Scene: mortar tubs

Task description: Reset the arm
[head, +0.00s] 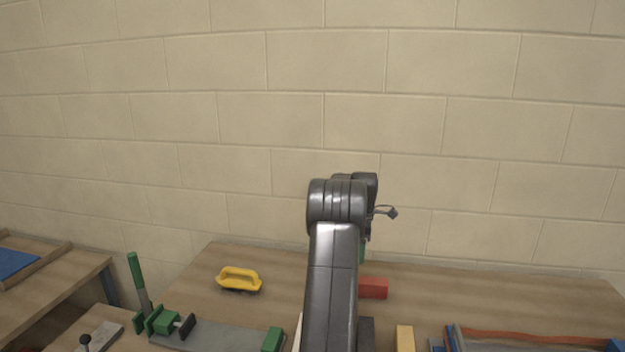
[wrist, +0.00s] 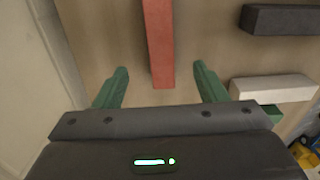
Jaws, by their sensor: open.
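My gripper (wrist: 160,80) shows in the wrist view with its two green fingers spread wide apart. It is open, with nothing held. A red block (wrist: 158,45) lies below, in line with the space between the fingers. In the head view my arm rises in the middle and hides most of the gripper. The red block (head: 373,288) shows there on the wooden table (head: 500,290), just right of my arm.
A yellow-handled tool (head: 239,279) lies left of my arm. A green clamp (head: 165,322) stands at the front left. A tan block (head: 404,338) is at the front right. In the wrist view, a dark block (wrist: 282,20) and a white block (wrist: 273,88) lie right. A block wall (head: 420,60) stands behind.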

